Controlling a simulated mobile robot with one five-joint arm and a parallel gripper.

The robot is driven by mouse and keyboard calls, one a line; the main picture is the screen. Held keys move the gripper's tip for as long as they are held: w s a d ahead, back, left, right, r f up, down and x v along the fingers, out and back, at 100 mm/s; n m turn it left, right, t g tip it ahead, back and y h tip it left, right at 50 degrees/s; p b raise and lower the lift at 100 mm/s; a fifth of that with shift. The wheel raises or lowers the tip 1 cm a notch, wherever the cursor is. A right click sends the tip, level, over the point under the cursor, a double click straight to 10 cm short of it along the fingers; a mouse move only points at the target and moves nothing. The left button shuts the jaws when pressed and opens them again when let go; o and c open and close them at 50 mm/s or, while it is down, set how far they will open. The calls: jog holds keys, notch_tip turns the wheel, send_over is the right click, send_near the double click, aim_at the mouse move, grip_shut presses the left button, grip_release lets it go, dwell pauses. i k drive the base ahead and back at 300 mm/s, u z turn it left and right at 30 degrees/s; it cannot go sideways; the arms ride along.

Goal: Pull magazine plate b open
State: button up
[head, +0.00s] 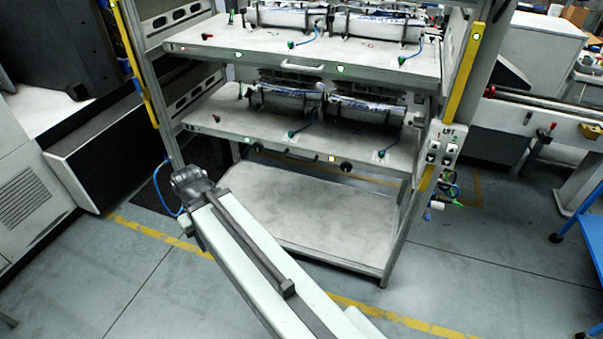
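A label magazine rack holds two pale plates, an upper plate (210,40) and a lower plate (235,125). No letter is legible, so I cannot tell which is plate b. Each has a handle on its front edge: the upper handle (302,67) is light, the lower handle (290,156) is partly in shadow. Both plates carry silvery rolls and small blue cables. My arm reaches from the bottom towards the rack's left post, its dark joint in front and to the left of the lower plate. I see no gripper fingers; my gripper is hidden or outside the picture.
A bare bottom shelf (330,210) lies below the plates, partly behind my arm. A control box with buttons (442,145) is on the right post. A dark machine (110,150) stands left, a blue cart (590,220) right. The grey floor in front is mostly clear.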

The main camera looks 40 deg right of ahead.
aim_at(359, 143)
jog(key=z, duration=0.2)
jog(key=i, duration=0.85)
jog(key=u, duration=0.1)
